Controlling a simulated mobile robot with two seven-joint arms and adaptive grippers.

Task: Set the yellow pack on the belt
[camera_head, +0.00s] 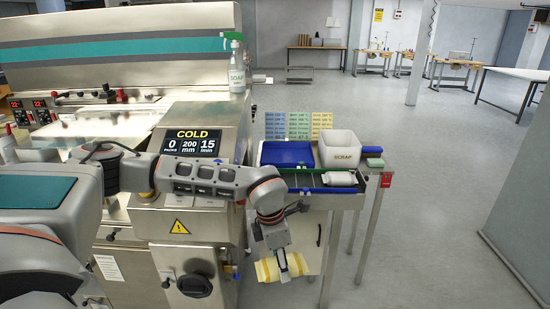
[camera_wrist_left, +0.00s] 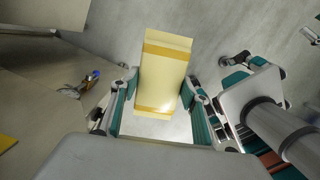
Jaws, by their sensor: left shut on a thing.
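The yellow pack (camera_head: 266,273) hangs in my left gripper (camera_head: 282,264), in front of the machine and below the belt's level. In the left wrist view the pack (camera_wrist_left: 165,75) lies lengthwise between the two fingers of my left gripper (camera_wrist_left: 160,105), which is shut on it. A dark belt (camera_head: 303,180) with a green rail runs at the right of the machine, above and right of the pack. A white pack (camera_head: 340,179) lies at its right end.
A blue tray (camera_head: 287,153) and a white scrap bin (camera_head: 340,148) stand behind the belt. A red button box (camera_head: 386,180) sits at its right end. A spray bottle (camera_head: 235,65) stands on the machine. Open floor (camera_head: 430,190) lies to the right.

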